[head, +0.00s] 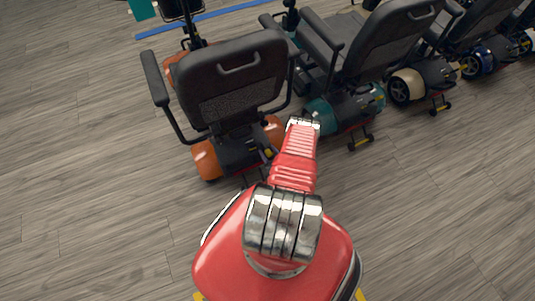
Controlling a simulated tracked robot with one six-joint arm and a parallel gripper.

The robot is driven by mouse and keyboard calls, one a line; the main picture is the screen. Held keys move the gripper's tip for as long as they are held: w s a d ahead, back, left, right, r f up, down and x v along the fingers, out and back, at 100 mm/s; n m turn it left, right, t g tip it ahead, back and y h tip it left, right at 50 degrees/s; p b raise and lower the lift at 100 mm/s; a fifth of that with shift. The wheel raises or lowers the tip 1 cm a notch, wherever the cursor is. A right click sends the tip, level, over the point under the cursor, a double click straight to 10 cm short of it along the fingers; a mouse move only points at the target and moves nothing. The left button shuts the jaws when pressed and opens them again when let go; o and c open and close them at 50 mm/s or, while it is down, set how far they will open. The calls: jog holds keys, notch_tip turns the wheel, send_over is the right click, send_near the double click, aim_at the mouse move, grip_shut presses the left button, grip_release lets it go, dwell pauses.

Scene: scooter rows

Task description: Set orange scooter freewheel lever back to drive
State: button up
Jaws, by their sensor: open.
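The orange scooter (207,160) stands ahead in the head view, its rear toward me. Its black seat (232,85) has a high back with a handle slot. Behind the seat is the dark rear housing between the orange rear covers. A small yellow part (268,153), which looks like the freewheel lever, shows at the right of this housing. Its exact setting is too small to tell. My red arm reaches forward just right of this yellow part. My gripper cannot be made out; the arm's far end seems to hide it.
A teal scooter (319,114) stands close on the right, with its small rear wheels (360,142) sticking out near my arm. A cream scooter (407,86) and a blue one (477,63) continue the row. Wood-look floor (90,180) is clear at left and in front.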

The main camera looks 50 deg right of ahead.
jog(key=shift+c, duration=0.6)
grip_shut()
jog(key=shift+a, duration=0.5)
jog(key=shift+d, duration=0.3)
